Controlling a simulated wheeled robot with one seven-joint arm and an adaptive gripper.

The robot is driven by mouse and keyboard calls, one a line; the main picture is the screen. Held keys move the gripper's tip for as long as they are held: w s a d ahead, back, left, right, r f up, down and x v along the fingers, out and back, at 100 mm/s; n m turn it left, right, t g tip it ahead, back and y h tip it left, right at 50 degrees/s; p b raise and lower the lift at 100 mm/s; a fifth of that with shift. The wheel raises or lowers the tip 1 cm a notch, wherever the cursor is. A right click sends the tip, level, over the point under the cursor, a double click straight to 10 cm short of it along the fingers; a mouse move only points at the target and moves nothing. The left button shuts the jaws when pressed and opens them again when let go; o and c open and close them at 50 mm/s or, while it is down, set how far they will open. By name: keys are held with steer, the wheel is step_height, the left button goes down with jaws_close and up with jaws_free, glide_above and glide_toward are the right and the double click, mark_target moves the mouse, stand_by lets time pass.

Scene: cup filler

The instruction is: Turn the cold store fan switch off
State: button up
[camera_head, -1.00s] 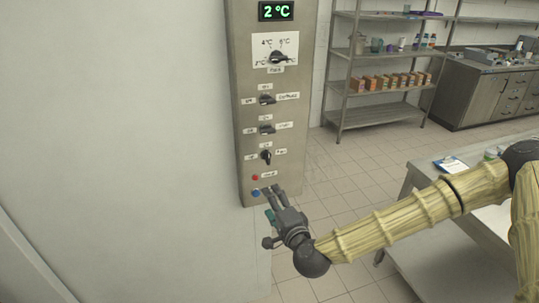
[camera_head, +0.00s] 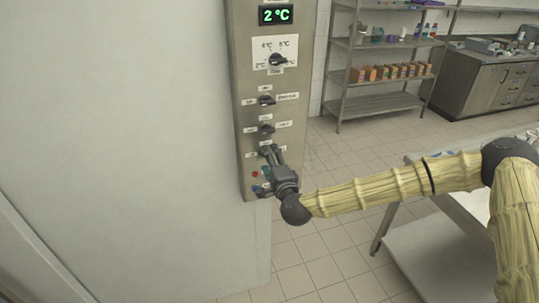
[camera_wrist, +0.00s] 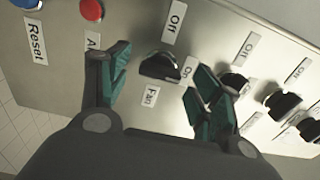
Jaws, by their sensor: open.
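The fan switch is a black rotary knob (camera_wrist: 160,66) on a metal panel, with an "Off" label above it, an "On" label to its right and a "Fan" label below in the wrist view. Its long grip lies crosswise there, in line with the "On" label. My gripper (camera_wrist: 161,68) is open, its green-padded fingers on either side of the knob, with visible gaps. In the head view my gripper (camera_head: 269,150) is at the lower part of the panel (camera_head: 243,90) and hides the fan knob.
Other black knobs (camera_wrist: 235,83) sit along the panel, one close to my right finger. A red button (camera_wrist: 92,10) and a blue reset button (camera_wrist: 26,3) lie on the other side. A metal table (camera_head: 430,255) stands under my arm at right.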

steer(key=shift+w+a, duration=0.2)
steer(key=shift+w, duration=0.3)
steer(key=c, duration=1)
steer(key=shift+f+n+b, duration=0.1)
steer(key=shift+n+b, duration=0.3)
steer(key=shift+s+n+b, duration=0.1)
steer(key=shift+n+b, duration=5.9)
steer(key=shift+n, duration=2.6)
